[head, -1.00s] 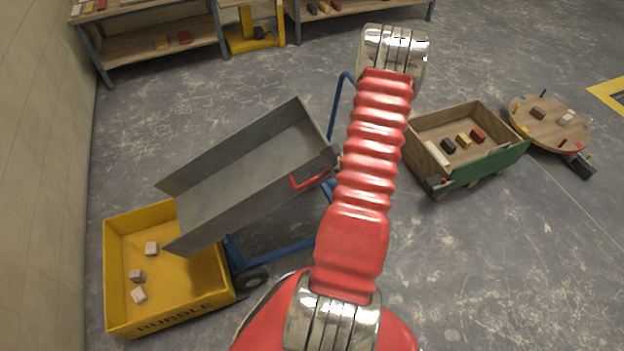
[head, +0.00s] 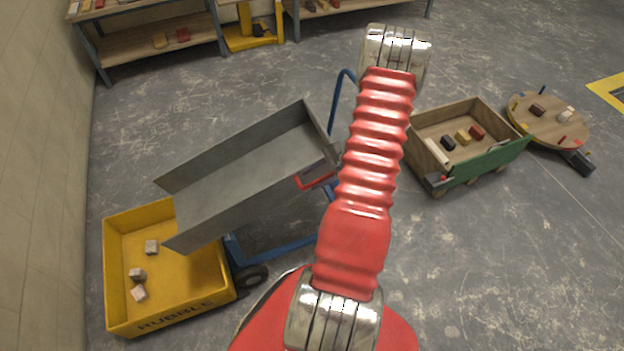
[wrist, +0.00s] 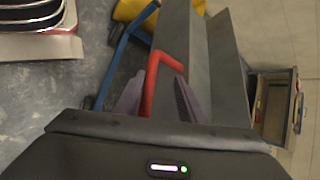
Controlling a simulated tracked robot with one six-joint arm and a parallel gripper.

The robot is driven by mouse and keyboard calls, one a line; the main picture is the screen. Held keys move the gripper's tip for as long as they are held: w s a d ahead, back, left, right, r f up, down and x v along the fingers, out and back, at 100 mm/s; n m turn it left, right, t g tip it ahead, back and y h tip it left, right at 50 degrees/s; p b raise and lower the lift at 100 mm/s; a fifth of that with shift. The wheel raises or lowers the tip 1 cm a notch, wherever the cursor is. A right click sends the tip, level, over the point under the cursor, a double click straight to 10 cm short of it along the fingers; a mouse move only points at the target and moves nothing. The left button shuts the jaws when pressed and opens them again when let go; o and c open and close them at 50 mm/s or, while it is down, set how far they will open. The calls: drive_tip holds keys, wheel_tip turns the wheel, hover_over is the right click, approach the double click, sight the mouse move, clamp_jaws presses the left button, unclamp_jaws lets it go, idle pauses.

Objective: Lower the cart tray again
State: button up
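The grey cart tray (head: 245,180) is tilted in the head view. Its left end hangs over a yellow bin and its right end is raised. A red handle (head: 315,181) sticks out at its right end, partly behind my red arm. The tray also shows in the wrist view (wrist: 212,85). There my gripper (wrist: 158,90) has its fingers apart, with the red handle (wrist: 152,80) between them. The handle lies close to the left finger, with a gap to the right finger. The gripper is hidden in the head view.
The yellow rubble bin (head: 108,270) holds several pale blocks. The cart's blue frame (head: 275,252) stands beside it. A wooden wagon (head: 485,172) with a green side and a round table (head: 548,128) stand to the right. A shelf (head: 130,38) is at the back. The right foreground floor is clear.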

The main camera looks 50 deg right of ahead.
drive_tip(key=shift+r, duration=0.15)
drive_tip(key=v, duration=1.3)
drive_tip(key=shift+s, duration=0.3)
drive_tip(key=shift+s+d, duration=0.1)
drive_tip(key=w+a+r+n+h, duration=0.1)
drive_tip(key=a+r+n, duration=0.5)
drive_tip(key=a+r, duration=0.4)
drive_tip(key=a+r+n+g+h, duration=0.1)
drive_tip(key=a+r+n, duration=0.6)
drive_tip(key=a, duration=1.2)
drive_tip(key=w+a+r+n+h, duration=0.1)
drive_tip(key=a+r+n, duration=0.5)
drive_tip(key=a+r, duration=0.8)
drive_tip(key=shift+w+a+n+g+h, duration=0.3)
drive_tip(key=shift+a+n+h, duration=0.1)
drive_tip(key=shift+a+h, duration=0.25)
drive_tip(key=shift+d+r, duration=0.1)
drive_tip(key=shift+d, duration=0.15)
